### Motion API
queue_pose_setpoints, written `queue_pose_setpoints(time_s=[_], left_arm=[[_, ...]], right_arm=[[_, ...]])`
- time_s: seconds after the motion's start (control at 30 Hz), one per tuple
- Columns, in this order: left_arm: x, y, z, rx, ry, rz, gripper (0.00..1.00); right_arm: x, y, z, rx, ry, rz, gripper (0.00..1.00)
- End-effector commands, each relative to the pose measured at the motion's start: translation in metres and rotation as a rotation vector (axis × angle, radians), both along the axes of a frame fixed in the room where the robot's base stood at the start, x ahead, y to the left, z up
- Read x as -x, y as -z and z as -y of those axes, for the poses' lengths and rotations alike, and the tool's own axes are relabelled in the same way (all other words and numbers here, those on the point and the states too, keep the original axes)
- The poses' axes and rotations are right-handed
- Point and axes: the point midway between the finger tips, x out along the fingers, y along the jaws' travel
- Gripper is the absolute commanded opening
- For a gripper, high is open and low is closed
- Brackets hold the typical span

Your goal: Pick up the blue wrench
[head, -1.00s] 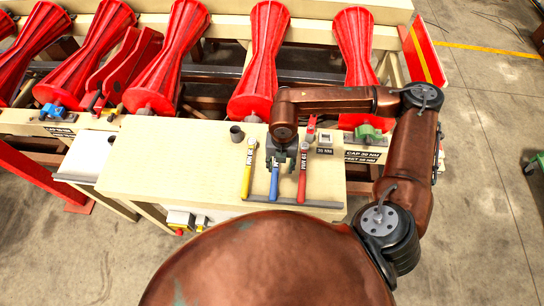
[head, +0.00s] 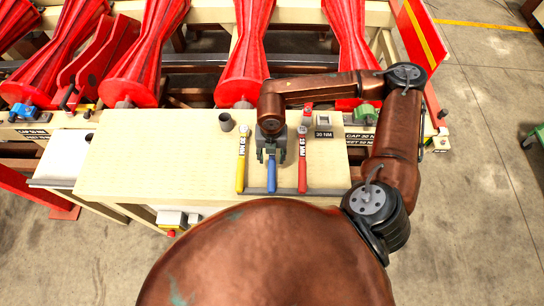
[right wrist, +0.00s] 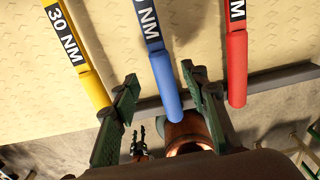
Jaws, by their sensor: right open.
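The blue wrench (head: 272,180) lies on the pale bench between a yellow wrench (head: 241,172) and a red wrench (head: 302,172), its handle end toward me. My right gripper (head: 271,157) is open over it and hides its far part in the head view. In the right wrist view, the blue wrench (right wrist: 166,85) runs between the two spread fingers of the right gripper (right wrist: 163,98), with a gap on each side. The yellow wrench (right wrist: 88,75) is just outside the left finger and the red wrench (right wrist: 237,70) outside the right one.
A dark bar (head: 325,191) runs along the bench's near edge under the handles. A dark cup (head: 226,122) stands at the back, and a 30 NM sign (head: 323,134) behind the red wrench. Red spool-shaped forms (head: 245,55) stand beyond. The bench's left part is clear.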

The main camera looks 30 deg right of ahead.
Motion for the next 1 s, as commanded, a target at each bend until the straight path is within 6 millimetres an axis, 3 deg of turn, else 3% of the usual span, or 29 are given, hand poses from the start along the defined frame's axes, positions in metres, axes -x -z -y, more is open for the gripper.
queue_pose_setpoints(time_s=[0.53,0.8,1.0], left_arm=[[-0.001,-0.029,0.0,0.0,0.0,0.001,0.4],[-0.001,-0.028,0.001,0.0,0.0,0.001,0.4],[-0.001,-0.028,0.001,0.001,0.0,0.002,0.4]], right_arm=[[0.005,0.063,-0.001,0.0,-0.002,-0.002,0.41],[0.004,0.068,-0.001,0.0,-0.002,0.0,0.41],[0.005,0.068,-0.001,-0.001,-0.002,-0.001,0.28]])
